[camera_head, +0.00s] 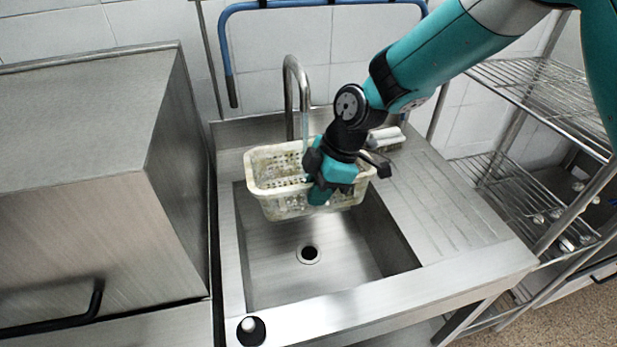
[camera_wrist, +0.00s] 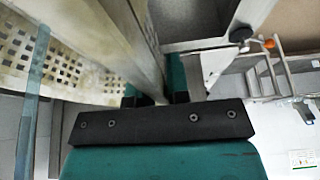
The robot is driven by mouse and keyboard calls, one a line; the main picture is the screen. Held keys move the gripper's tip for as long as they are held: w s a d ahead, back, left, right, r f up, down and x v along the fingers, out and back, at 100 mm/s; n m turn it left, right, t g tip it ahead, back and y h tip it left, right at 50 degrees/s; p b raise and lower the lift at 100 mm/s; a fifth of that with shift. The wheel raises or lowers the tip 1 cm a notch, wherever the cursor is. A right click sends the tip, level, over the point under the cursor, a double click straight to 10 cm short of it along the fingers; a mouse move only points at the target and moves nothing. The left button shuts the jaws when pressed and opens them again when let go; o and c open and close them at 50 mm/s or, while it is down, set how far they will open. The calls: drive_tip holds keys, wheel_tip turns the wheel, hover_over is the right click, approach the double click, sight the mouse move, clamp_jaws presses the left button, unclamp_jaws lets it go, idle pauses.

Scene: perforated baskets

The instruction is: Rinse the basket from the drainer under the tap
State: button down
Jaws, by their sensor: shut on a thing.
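The basket (camera_head: 270,158) is a worn, off-white perforated basket, held in the air over the sink (camera_head: 280,284), roughly upright. My gripper (camera_head: 325,190) is shut on its near wall, right of the middle. In the wrist view, my gripper (camera_wrist: 155,98) has the basket wall between its fingers, and the holed side of the basket (camera_wrist: 65,65) fills the upper left. The tap (camera_head: 290,80) is a curved metal spout above the basket's back part. A thin, pale stream seems to fall from it into the basket. A bluish see-through strip (camera_wrist: 30,100) shows in the wrist view.
The ribbed drainer (camera_head: 435,190) is right of the sink, with a white brush-like thing (camera_head: 385,137) at its back. A steel box-shaped machine (camera_head: 85,190) stands close on the left. A wire rack (camera_head: 520,195) stands on the right. The sink floor is clear around the drain (camera_head: 309,254).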

idle(0.5)
drive_tip(key=s+d+r, duration=0.2)
drive_tip(key=s, duration=0.7)
drive_tip(key=shift+s+d, duration=0.3)
drive_tip(key=shift+d, duration=0.1)
idle(1.7)
